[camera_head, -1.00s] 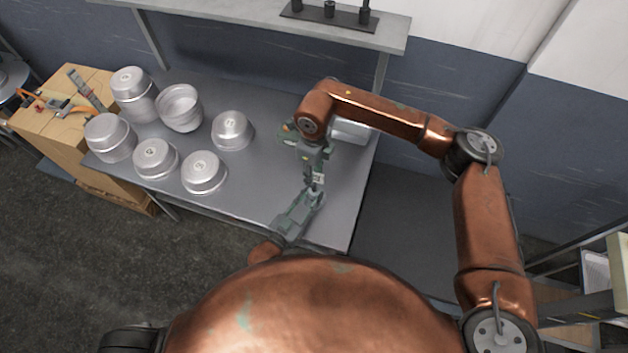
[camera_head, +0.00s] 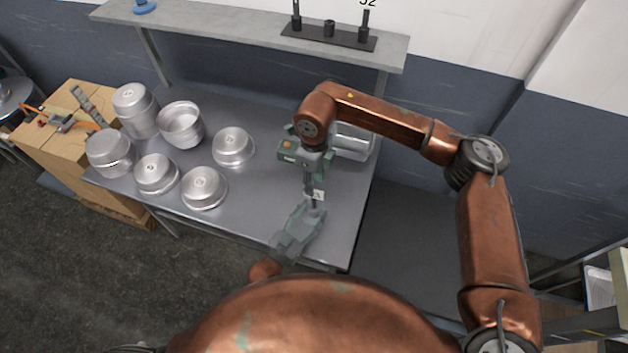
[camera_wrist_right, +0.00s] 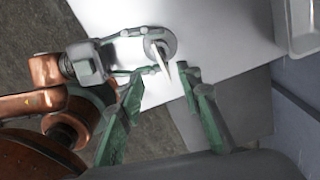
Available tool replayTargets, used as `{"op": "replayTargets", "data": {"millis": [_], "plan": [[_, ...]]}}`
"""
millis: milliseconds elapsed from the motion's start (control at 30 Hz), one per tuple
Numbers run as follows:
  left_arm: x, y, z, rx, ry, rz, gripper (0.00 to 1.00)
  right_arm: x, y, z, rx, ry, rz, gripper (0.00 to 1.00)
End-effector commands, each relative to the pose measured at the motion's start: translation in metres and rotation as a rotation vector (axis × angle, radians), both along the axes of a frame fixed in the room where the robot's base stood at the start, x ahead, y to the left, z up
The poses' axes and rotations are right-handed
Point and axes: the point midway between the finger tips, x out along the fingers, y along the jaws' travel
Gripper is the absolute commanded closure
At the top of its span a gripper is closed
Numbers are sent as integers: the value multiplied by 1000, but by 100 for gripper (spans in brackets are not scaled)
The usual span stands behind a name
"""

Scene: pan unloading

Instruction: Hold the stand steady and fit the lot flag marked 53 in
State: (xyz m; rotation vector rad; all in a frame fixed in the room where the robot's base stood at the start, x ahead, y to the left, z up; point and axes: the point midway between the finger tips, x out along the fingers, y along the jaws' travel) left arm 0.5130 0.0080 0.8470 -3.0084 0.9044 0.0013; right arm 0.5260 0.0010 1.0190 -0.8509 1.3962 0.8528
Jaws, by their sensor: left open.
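A small white flag (camera_head: 318,195) stands upright on a thin dark stem just below my right gripper; its mark is too small to read. In the right wrist view the flag (camera_wrist_right: 164,68) shows nearly edge-on, over the round grey stand (camera_wrist_right: 168,38). My left gripper (camera_head: 314,208) is open low over the table's front, its fingers on either side of the stand in the wrist view. My right gripper (camera_wrist_right: 161,74) has its green fingers spread apart, the flag between and beyond the tips, touching neither. The stand is mostly hidden in the head view.
Several metal pans, including one near pan (camera_head: 203,187), stand on the left of the grey table (camera_head: 255,210). A metal container (camera_head: 352,141) stands behind my right gripper. A black rack (camera_head: 345,40) with posts and a "52" marking sits on the shelf (camera_head: 220,30).

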Motion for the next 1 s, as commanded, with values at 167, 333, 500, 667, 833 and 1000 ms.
{"op": "replayTargets", "data": {"millis": [167, 333, 500, 667, 833, 1000], "plan": [[-2, 1, 0, 0, 0, 0, 54, 0, 0, 0, 0, 0, 0, 68], [-19, 13, -1, 2, 2, 1, 54, 0, 0, 0, 0, 0, 0, 68], [-49, 32, -1, 3, 3, 0, 54, 0, 0, 0, 0, 0, 0, 68], [-75, 50, -1, 1, 4, -1, 54, 0, 0, 0, 0, 0, 0, 68], [-93, 62, -1, 2, 2, 0, 54, 0, 0, 0, 0, 0, 0, 68], [-100, 66, 0, -1, -1, 0, 54, 0, 0, 0, 0, 0, 0, 68]]}}
